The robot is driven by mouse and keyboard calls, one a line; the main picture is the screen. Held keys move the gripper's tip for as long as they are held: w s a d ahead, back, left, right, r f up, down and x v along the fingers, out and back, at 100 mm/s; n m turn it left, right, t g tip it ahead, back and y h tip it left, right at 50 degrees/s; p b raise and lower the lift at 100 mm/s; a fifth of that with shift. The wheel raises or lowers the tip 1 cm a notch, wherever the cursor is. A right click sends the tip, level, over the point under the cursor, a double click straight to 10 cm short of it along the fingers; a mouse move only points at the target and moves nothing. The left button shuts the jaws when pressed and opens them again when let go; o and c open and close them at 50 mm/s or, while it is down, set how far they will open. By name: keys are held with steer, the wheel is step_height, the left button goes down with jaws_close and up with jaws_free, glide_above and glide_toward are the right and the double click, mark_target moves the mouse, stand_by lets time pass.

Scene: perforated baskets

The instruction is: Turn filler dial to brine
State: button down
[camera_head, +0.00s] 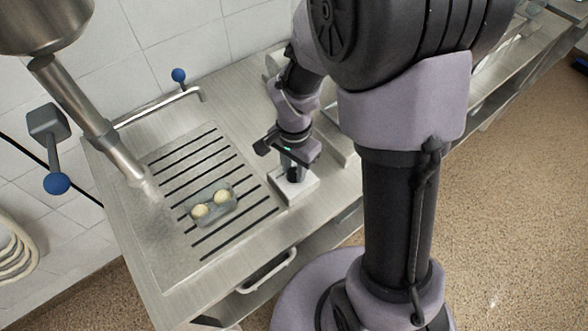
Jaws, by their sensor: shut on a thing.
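A pale box (297,190) sits on the steel counter, right of the slotted drain area. A dark knob, which looks like the filler dial (293,175), stands on top of it. My gripper (292,168) points down over the box and is shut on this dial. The fingers and arm cover much of the dial, and its markings and pointer cannot be read. A steel filler pipe (95,120) comes down from the upper left, and its lower end is over the slotted area.
A small grey tray (222,213) with two pale round pieces rests on the slots. A blue-knobbed lever (57,183) hangs on a grey wall box at left. A bent rail with a blue knob (179,75) stands behind. The counter's front has a handle (268,270).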

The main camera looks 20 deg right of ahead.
mark_target(294, 171)
steer(key=shift+m, duration=0.5)
steer(key=c, duration=1.1)
jaws_free()
steer(key=shift+o, duration=0.2)
step_height(294, 171, up, 17)
steer(key=p, duration=0.6)
steer(key=shift+r, duration=0.2)
steer(key=s+a+r+n+t+y+b, duration=0.1)
steer(key=s+a+n+t+b, duration=0.3)
steer(key=s+n+b, duration=0.4)
steer(key=s+t+y, duration=0.1)
steer(key=s, duration=0.3)
steer(key=shift+s+r+t+b, duration=0.15)
steer(key=shift+s+t+b, duration=0.2)
steer(key=shift+s+t, duration=0.05)
